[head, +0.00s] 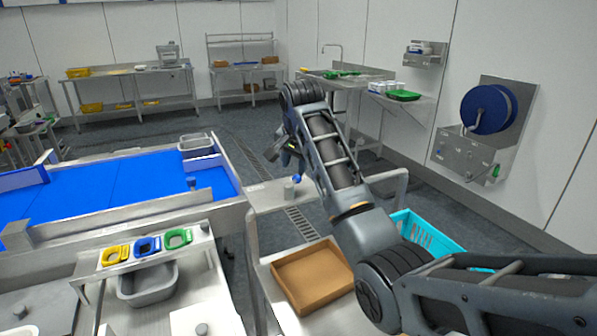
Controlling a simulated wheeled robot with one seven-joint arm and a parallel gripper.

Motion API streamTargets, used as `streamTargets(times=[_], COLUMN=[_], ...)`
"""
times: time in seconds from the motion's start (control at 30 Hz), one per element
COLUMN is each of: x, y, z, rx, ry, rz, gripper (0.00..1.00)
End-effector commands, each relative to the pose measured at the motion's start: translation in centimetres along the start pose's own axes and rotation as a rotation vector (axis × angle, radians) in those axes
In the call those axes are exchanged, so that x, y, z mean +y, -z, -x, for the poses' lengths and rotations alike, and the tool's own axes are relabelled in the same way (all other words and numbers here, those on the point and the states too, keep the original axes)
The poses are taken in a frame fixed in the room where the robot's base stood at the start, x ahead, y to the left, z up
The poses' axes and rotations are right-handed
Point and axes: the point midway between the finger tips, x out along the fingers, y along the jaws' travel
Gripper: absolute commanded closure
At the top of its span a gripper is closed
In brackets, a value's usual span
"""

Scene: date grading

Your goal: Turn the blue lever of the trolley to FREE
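The trolley (256,284) is a steel frame with raised tube handles, in the lower middle of the head view, partly behind my arm. I cannot make out a blue lever on it for sure. A small blue knob (297,178) shows by a grey cylinder (289,190) at the steel ledge near the trolley's far end; I cannot tell whether it is the lever. My gripper (283,156) is small and dark, partly hidden by my wrist, above and slightly left of the knob and apart from it in the picture. Its fingers are not clear.
A blue conveyor (110,192) stands at left, with yellow, blue and green-rimmed openings (147,246) in front. A wall hose reel (488,108) is at right. Open floor lies behind.

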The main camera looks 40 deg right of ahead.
Motion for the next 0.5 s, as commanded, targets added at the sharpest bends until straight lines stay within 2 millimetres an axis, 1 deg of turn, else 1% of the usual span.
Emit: streamTargets(times=[0.17,0.4,0.5], x=[0.1,0.1,0.1], y=[-0.1,-0.1,-0.1], z=[-2.1,-5.8,-6.8], rx=[-0.003,-0.003,-0.002], ry=[-0.003,-0.003,-0.002], rz=[0.001,0.000,0.001], gripper=[0.62,0.62,0.62])
